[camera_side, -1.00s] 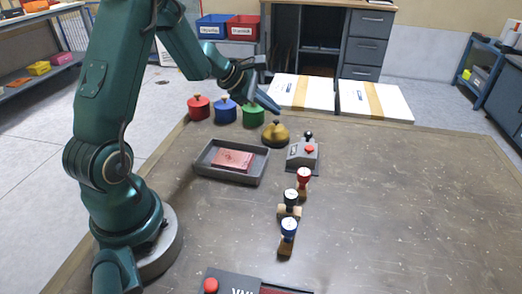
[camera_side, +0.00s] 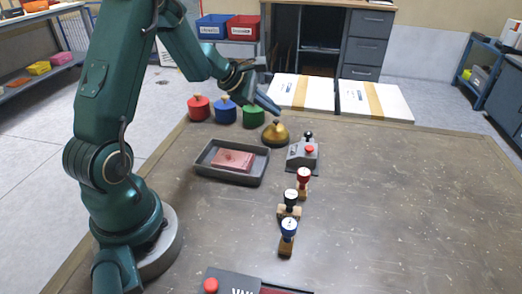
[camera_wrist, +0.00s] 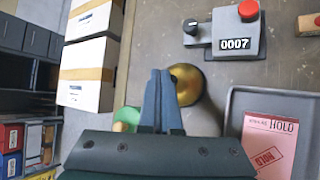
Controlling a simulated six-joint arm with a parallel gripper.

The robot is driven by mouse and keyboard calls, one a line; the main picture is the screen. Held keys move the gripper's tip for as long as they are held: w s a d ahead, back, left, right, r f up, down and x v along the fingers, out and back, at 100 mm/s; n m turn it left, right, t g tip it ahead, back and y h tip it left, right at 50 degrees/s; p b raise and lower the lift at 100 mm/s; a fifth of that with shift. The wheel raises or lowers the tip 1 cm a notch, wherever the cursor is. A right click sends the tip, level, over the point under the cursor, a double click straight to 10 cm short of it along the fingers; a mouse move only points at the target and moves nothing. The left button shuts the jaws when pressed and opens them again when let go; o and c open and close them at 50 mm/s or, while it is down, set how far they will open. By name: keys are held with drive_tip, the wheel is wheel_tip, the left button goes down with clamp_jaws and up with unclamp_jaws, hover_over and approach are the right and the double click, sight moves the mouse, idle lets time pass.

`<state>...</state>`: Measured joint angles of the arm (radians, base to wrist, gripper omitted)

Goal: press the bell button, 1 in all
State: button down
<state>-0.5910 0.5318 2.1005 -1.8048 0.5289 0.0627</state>
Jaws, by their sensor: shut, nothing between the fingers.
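The brass bell (camera_side: 275,134) is a gold dome with a button on top, standing on the table behind the tray. It also shows in the wrist view (camera_wrist: 188,84), partly covered by my fingers. My gripper (camera_side: 270,106) is shut and empty. In the wrist view the shut fingers (camera_wrist: 160,78) lie just left of the dome. The button itself is hard to make out there.
A grey tray (camera_side: 230,180) with a red pad is in front of the bell. A counter device (camera_side: 302,156) with a red button stands to its right, reading 0007. Red, blue and green lidded pots (camera_side: 253,117) stand to its left. Several stamps stand nearer the front. The right side is clear.

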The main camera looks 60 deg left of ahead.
drive_tip(key=shift+f, duration=0.25)
drive_tip(key=shift+f, duration=0.45)
idle(0.9)
drive_tip(key=shift+r, duration=0.85)
drive_tip(key=shift+r, duration=0.1)
wheel_tip(320, 180, up, 5)
drive_tip(key=shift+f, duration=0.1)
drive_tip(key=shift+d, duration=0.1)
idle(0.7)
